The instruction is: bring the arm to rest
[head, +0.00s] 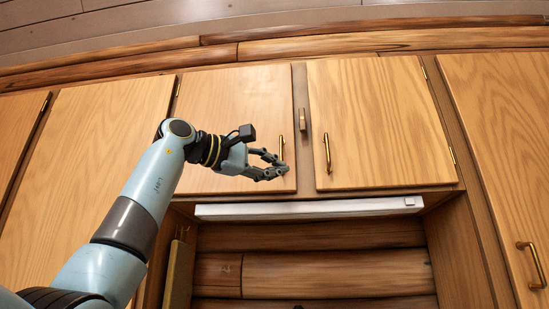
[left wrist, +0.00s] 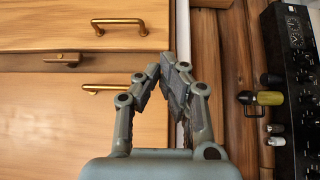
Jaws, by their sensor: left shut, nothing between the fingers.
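My left arm comes in from the lower left in the head view. Its gripper (head: 281,166) is in front of the lower right part of the left middle cabinet door (head: 235,105), near that door's brass handle (head: 281,148). I cannot tell from the picture whether it touches the handle. In the left wrist view the gripper's fingertips (left wrist: 167,72) come together with nothing between them, in front of the cabinet edge. My right gripper is in neither view.
The right middle door (head: 380,120) is closed, with a small latch (head: 303,119) beside it. A white strip (head: 310,208) runs under the cabinets, above a log-walled recess (head: 335,273). The left wrist view shows a dark panel with knobs (left wrist: 292,50) at right.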

